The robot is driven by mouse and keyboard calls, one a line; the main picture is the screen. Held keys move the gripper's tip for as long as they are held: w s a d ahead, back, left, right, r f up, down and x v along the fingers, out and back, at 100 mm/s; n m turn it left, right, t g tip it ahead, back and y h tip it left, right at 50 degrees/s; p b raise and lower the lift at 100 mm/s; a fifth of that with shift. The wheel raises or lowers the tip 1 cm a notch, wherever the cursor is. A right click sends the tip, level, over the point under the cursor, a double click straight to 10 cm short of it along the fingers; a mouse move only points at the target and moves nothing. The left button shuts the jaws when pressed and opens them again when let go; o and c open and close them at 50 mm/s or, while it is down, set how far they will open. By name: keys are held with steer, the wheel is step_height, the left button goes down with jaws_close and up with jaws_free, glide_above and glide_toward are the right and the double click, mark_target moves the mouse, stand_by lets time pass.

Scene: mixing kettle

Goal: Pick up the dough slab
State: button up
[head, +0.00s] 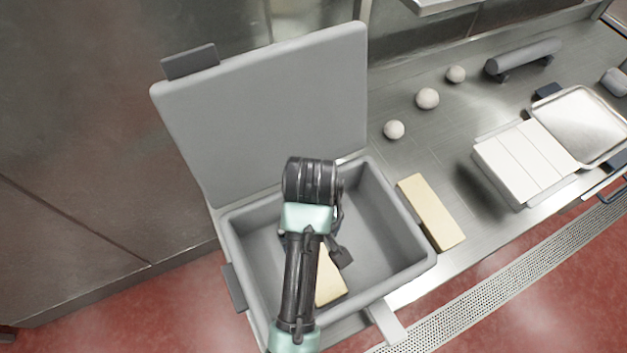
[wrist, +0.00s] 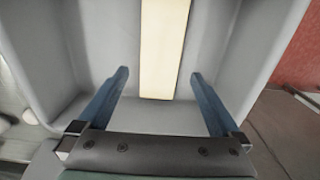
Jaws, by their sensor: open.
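A pale yellow dough slab (head: 329,283) lies inside a grey open box (head: 403,281); my arm covers part of it in the head view. In the wrist view the slab (wrist: 163,45) shows as a long upright strip, its near end just ahead of my gripper. My gripper (wrist: 160,77) is open, with one blue finger on each side of the slab's line and clear gaps between. In the head view my gripper is inside or over the box and mostly hidden by my arm. Whether the fingers reach down beside the slab is unclear.
The box's grey lid (head: 270,115) stands open at the back. A second yellow slab (head: 431,212) lies on the steel counter just right of the box. Several dough balls (head: 427,98), a grey roller (head: 523,58), white blocks (head: 530,158) and a metal tray (head: 580,122) are farther right.

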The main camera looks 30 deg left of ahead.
mark_target(330, 286)
step_height(330, 286, down, 4)
steer(key=shift+d+p, duration=0.1)
steer(key=shift+p, duration=0.2)
steer(key=shift+s+f+p, duration=0.2)
steer(key=shift+f+p, duration=0.55)
steer(key=shift+f, duration=1.85)
steer(key=c, duration=1.5)
steer(key=shift+w+r, duration=0.1)
jaws_close()
